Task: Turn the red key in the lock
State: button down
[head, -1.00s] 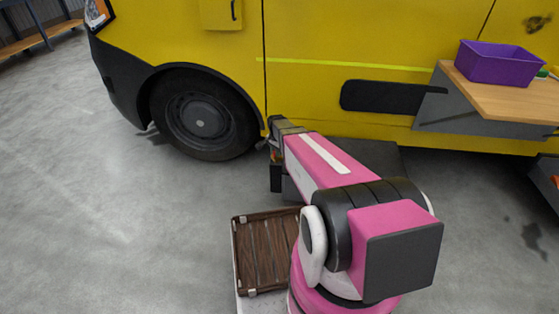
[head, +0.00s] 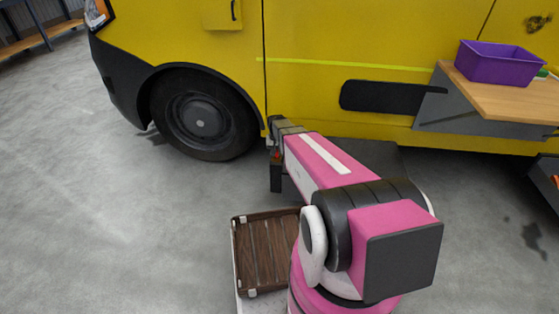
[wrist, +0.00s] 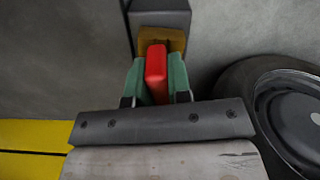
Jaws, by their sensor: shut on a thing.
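The red key (wrist: 156,78) stands upright in the middle of the wrist view, between the green finger pads of my gripper (wrist: 157,65). My gripper is shut on it. Just beyond the key is the brass-coloured lock (wrist: 174,40), partly hidden by the key and fingers. The lock is on a dark grey mount (wrist: 160,17). In the head view, my gripper (head: 275,153) is low beside the yellow van, right of its front wheel, with a small red spot showing at it. The key's slot is hidden.
The yellow van (head: 340,40) stands close behind my gripper, with its wheel (head: 203,115) to the left. A wooden shelf (head: 515,95) with a purple bin (head: 498,65) juts out at right. A brown slatted tray (head: 265,255) is near my base. Grey floor at left is clear.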

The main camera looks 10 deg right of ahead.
jog(key=c, duration=1.4)
grip_release()
jog(key=shift+n, duration=0.4)
jog(key=o, duration=0.4)
